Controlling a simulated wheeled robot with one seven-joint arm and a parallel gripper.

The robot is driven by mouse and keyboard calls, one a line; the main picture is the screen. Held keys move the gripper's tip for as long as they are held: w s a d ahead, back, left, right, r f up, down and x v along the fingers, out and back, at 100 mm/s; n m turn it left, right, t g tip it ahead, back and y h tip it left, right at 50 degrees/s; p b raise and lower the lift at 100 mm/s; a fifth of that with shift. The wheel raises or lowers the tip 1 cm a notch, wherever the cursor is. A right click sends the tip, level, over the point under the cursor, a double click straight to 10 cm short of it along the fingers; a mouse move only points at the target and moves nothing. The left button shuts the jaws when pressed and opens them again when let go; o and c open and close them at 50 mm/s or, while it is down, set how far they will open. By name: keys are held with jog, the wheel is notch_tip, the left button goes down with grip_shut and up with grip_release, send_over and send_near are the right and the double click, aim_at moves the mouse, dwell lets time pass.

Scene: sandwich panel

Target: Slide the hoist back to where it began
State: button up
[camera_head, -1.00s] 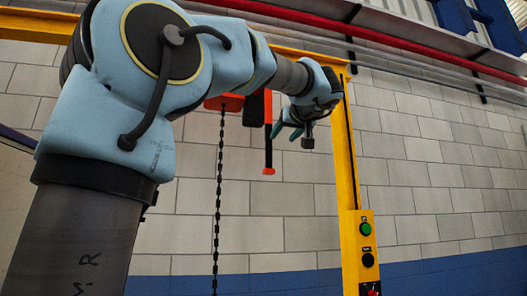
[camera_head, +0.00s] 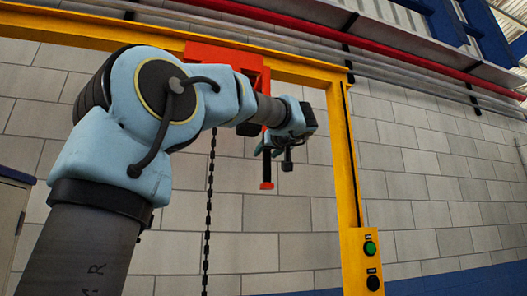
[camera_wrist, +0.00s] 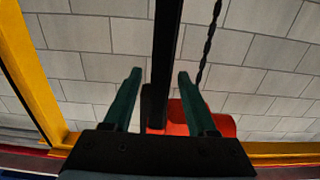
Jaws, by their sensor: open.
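The hoist is a red-orange trolley (camera_head: 225,56) hung on the yellow overhead beam (camera_head: 130,32). A black chain (camera_head: 209,210) hangs below it, left of a black upright handle bar (camera_head: 266,168) with an orange lower end. My gripper (camera_head: 266,148) is at the bar's height, just to its right and partly overlapping it. In the wrist view my gripper's teal fingers (camera_wrist: 159,74) are apart. The bar (camera_wrist: 166,35) runs between them in the picture; I cannot tell if either touches it. The trolley (camera_wrist: 192,112) shows behind the fingers. My arm hides part of the hoist.
A yellow post (camera_head: 343,150) stands right of the hoist under the beam. It carries a button box with a green button (camera_head: 370,248) and a black one (camera_head: 373,283). A block wall (camera_head: 430,170) lies behind. The space between hoist and post looks clear.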

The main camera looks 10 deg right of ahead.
jog(key=shift+w+a+p, duration=0.15)
jog(key=shift+w+p, duration=0.15)
jog(key=shift+w, duration=0.55)
jog(key=shift+w+a+p, duration=0.1)
jog(key=shift+w+p, duration=0.15)
jog(key=shift+w, duration=0.55)
grip_shut()
